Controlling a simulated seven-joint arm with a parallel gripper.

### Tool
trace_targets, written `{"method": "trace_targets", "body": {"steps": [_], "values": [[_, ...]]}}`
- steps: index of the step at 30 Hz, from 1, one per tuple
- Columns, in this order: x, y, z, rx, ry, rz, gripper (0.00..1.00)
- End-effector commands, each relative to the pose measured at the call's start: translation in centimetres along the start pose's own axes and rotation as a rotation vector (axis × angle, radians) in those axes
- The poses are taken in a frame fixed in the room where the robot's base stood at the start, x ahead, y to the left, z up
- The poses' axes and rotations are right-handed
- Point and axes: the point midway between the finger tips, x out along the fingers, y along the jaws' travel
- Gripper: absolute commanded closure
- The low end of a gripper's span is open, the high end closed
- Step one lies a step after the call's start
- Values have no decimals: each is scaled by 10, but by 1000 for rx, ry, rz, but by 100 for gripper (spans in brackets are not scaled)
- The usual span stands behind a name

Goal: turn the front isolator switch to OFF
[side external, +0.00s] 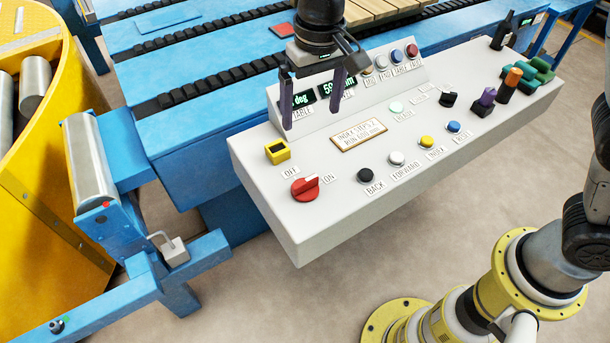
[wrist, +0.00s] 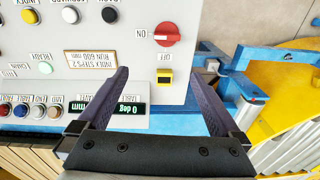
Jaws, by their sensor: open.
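The front isolator switch (side external: 305,188) is a red rotary knob at the near left corner of the white console (side external: 315,225). Its raised grip lies along the line toward the ON label (side external: 329,179); the OFF label (side external: 291,172) is above it in the side view. The knob also shows at the top of the wrist view (wrist: 167,34), with its grip level and toward ON. My gripper (side external: 312,118) is open and empty, fingers pointing down over the console's back left part. It is apart from the knob, behind and above it. Nothing hides the knob.
A yellow-framed black square part (side external: 277,151) stands just behind the knob. Push buttons, such as the black BACK button (side external: 366,174), lie to the right. Raised displays (side external: 330,87) stand behind, near my fingers. Space above the knob and before the console is clear.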

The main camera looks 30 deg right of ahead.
Motion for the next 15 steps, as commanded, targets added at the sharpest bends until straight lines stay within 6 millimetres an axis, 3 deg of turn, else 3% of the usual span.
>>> {"method": "trace_targets", "body": {"steps": [3,6,11,15], "values": [[24,-15,9,-38,-43,26,0],[31,-20,13,-52,-52,31,0],[47,-19,15,-53,-53,32,0],[72,-18,16,-52,-53,32,0]]}}
